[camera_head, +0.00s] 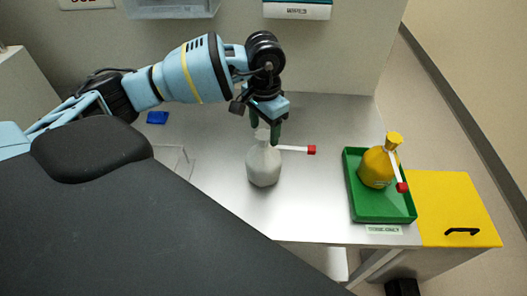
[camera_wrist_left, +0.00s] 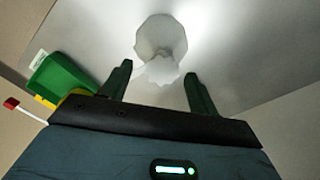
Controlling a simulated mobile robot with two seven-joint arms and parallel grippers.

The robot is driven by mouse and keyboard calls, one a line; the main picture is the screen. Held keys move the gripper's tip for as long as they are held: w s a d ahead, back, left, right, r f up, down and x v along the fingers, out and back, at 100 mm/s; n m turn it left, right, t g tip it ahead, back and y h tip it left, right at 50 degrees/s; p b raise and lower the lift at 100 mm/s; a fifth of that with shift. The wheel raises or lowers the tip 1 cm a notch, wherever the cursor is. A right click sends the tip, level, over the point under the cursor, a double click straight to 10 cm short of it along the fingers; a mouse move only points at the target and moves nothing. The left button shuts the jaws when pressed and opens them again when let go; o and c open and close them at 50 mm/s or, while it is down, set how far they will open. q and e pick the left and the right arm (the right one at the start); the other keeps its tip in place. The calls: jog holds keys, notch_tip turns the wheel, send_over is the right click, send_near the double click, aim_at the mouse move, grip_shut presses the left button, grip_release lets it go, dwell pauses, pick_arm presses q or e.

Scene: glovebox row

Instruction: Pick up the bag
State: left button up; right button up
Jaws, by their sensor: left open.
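A pale grey-white bag (camera_head: 263,165) with a gathered neck stands upright on the metal bench. A white strip with a red end (camera_head: 311,150) sticks out to the right from its neck. My left gripper (camera_head: 265,132) is above the bag, its two green fingers open at the neck. In the left wrist view the pale bag (camera_wrist_left: 160,36) lies beyond the open fingers (camera_wrist_left: 158,70), its ruffled top between them. Whether the fingers touch it cannot be told. A second, yellow bag (camera_head: 376,168) with a red-ended strip sits in a green tray (camera_head: 383,207). My right gripper is not in view.
A yellow bin lid (camera_head: 455,205) with a black handle adjoins the tray's right side. A blue item (camera_head: 157,117) and a clear stand (camera_head: 177,163) are on the bench at left. A wipes box (camera_head: 297,9) hangs on the back wall. Bench behind the tray is clear.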

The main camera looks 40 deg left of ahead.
aim_at(264, 134)
pick_arm(q)
jog(key=shift+a+f+p, duration=0.15)
jog(key=shift+f+p, duration=0.25)
jog(key=shift+f, duration=2.15)
jog(key=shift+w+r, duration=0.1)
grip_shut()
